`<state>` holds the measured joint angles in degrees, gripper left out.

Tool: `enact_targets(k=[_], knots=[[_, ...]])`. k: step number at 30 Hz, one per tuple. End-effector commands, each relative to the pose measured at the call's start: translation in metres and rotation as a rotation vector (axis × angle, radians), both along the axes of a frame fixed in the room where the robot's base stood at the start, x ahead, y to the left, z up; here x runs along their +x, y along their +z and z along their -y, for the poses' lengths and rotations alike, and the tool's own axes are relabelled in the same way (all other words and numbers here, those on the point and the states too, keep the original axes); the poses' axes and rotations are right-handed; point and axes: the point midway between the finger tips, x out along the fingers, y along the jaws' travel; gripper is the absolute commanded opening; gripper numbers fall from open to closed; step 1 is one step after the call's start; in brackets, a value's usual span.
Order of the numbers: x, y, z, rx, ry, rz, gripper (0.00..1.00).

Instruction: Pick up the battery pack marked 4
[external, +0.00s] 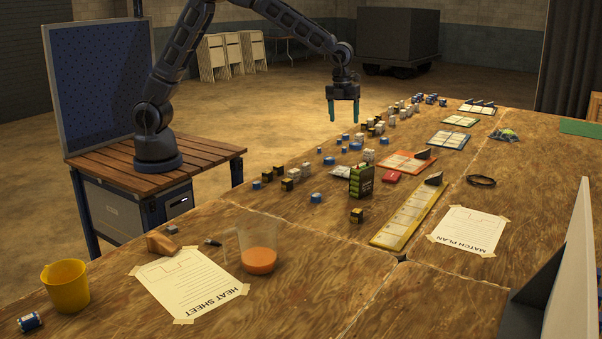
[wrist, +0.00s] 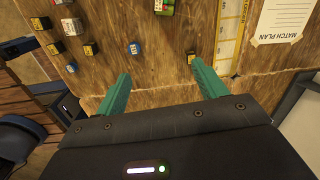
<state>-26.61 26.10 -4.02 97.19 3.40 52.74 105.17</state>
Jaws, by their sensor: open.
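Small battery packs stand on the wooden table, some black and yellow, some blue, some pale grey. Their marks are too small to read, so I cannot tell which is marked 4. One black-and-yellow pack (external: 357,215) stands apart near the yellow strip; a blue pack (external: 316,198) is left of it. In the wrist view a blue pack (wrist: 135,48) lies ahead between the fingers, and a black-and-yellow pack (wrist: 191,57) is by the right fingertip. My gripper (external: 343,121) is open and empty, high above the table; its teal fingers also show in the wrist view (wrist: 160,72).
A green-and-black box (external: 361,181) stands among the packs beside a yellow-edged strip (external: 408,219). An orange-edged tray (external: 407,162) lies behind. A jug of orange liquid (external: 259,252), a yellow mug (external: 66,287) and the heat sheet (external: 190,285) are at the front left.

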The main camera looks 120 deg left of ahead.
Motion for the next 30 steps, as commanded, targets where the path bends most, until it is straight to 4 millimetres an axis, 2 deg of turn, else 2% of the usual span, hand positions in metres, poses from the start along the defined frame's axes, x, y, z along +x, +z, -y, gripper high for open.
enact_targets(k=[1,6,12,17,23,30], knots=[[0.006,-0.017,-0.013,-0.004,-0.031,-0.013,0.71],[0.024,-0.064,-0.054,-0.015,-0.158,-0.039,0.71],[0.034,-0.108,-0.088,-0.028,-0.272,-0.059,0.71],[0.037,-0.124,-0.099,-0.033,-0.312,-0.064,0.71],[0.037,-0.138,-0.099,-0.034,-0.318,-0.067,0.71],[0.037,-0.172,-0.099,-0.034,-0.316,-0.067,0.71]])
